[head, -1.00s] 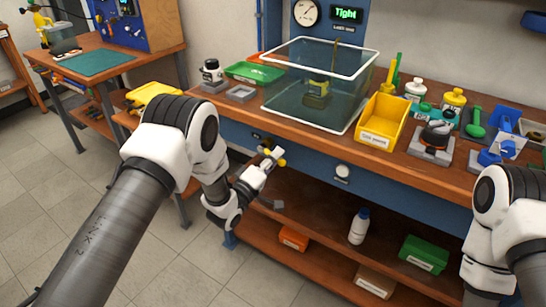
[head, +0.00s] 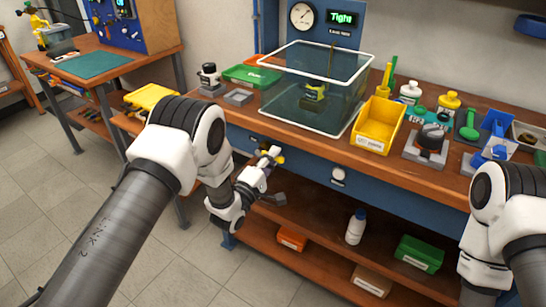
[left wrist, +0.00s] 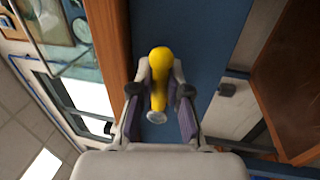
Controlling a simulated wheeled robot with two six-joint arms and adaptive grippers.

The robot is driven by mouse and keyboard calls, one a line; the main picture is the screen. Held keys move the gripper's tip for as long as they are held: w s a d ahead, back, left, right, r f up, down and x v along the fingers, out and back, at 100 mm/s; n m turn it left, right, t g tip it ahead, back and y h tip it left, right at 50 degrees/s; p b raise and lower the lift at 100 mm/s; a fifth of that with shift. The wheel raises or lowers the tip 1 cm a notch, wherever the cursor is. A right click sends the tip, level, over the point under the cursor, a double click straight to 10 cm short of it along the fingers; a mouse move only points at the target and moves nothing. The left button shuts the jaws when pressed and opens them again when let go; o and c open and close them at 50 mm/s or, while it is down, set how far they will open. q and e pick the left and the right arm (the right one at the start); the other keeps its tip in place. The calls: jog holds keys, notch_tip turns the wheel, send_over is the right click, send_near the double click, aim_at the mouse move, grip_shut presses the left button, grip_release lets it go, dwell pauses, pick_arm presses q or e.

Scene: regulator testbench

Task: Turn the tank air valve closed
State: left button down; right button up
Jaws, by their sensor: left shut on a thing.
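The valve's yellow handle (left wrist: 159,62) stands out from the blue front of the bench. In the left wrist view it lies lengthwise between my left gripper's two fingers (left wrist: 161,92), which are closed on its sides. In the head view my left gripper (head: 270,156) is at the bench's blue front panel, below the wooden top's edge, with a little yellow of the handle showing around the fingertips. The rest of the valve is mostly hidden by the gripper. My right arm shows at the right edge of the head view, but its gripper is out of the picture.
A clear water tank (head: 308,112) with a white rim stands on the bench above the gripper. A round white gauge (head: 338,175) sits on the front panel to the right.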

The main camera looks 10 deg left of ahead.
pick_arm(q)
jog(key=c, duration=1.1)
grip_release()
jog(key=v, duration=1.2)
